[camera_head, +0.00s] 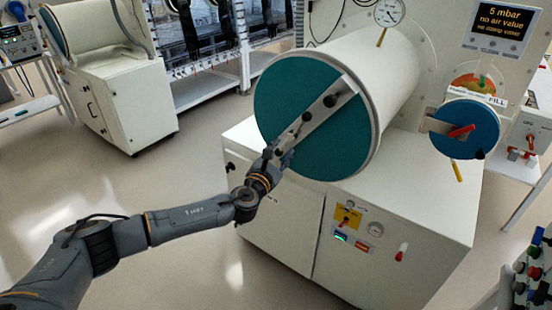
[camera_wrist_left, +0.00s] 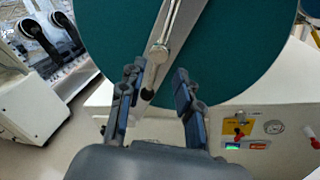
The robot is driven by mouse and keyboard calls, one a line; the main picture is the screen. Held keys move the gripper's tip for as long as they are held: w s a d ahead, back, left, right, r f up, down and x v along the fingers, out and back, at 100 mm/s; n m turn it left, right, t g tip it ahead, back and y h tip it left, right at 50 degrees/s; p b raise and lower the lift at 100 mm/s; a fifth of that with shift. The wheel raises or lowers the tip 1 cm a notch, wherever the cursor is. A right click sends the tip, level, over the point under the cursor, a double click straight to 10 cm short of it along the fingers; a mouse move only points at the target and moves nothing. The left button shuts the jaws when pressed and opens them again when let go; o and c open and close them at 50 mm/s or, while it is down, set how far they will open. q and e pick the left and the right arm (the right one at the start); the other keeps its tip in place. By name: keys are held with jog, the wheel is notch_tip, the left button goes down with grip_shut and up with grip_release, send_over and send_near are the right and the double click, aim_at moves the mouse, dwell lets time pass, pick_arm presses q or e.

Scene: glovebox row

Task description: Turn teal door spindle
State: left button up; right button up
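The teal door (camera_head: 285,88) is a large round disc closing the front end of a white cylinder; it fills the upper part of the left wrist view (camera_wrist_left: 240,60). A pale metal bar (camera_head: 326,112) crosses it diagonally with dark knobs on it. In the left wrist view, a shiny rod (camera_wrist_left: 168,28) with a rounded end lies over the bar, probably part of the spindle. My left gripper (camera_head: 283,150) is at the bar's lower-left end. Its fingers (camera_wrist_left: 158,78) are apart, either side of the bar's lower part, with gaps visible. My right gripper is not in view.
The white cabinet (camera_head: 400,215) below the door carries a small panel with a yellow plate (camera_head: 347,217) and a gauge. A smaller blue round door (camera_head: 470,135) with a red handle is at right. A display (camera_head: 505,22) reads 5 mbar. Floor at left is clear.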

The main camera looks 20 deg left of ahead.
pick_arm(q)
jog(key=s, duration=0.3)
jog(key=shift+s+a, duration=0.25)
dwell(0.4)
